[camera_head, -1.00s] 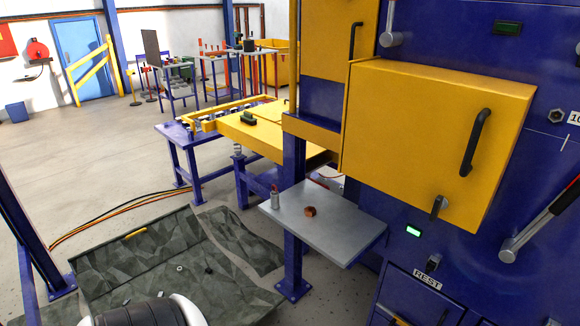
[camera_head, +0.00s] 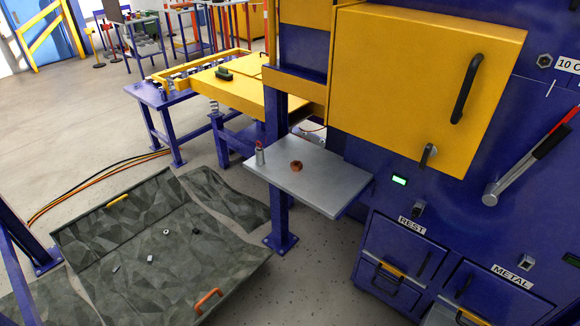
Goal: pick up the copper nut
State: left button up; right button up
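The copper nut (camera_head: 297,166) is a small brown-orange piece lying on the grey shelf plate (camera_head: 318,183), which juts out from the blue machine on a blue post. It lies near the middle of the plate's back half, with clear metal around it. Neither of my grippers shows in the head view, so their state and distance to the nut are hidden.
A small grey cylinder with a red top (camera_head: 260,154) stands at the plate's left edge. A yellow cabinet door (camera_head: 420,85) overhangs behind right. Drawers marked REST (camera_head: 400,250) and METAL (camera_head: 490,295) are below. A camouflage tray (camera_head: 110,215) with small pieces lies on the floor.

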aim_at(296, 166)
jog(key=i+j+u, duration=0.35)
jog(key=i+j, duration=0.6)
jog(key=j, duration=0.1)
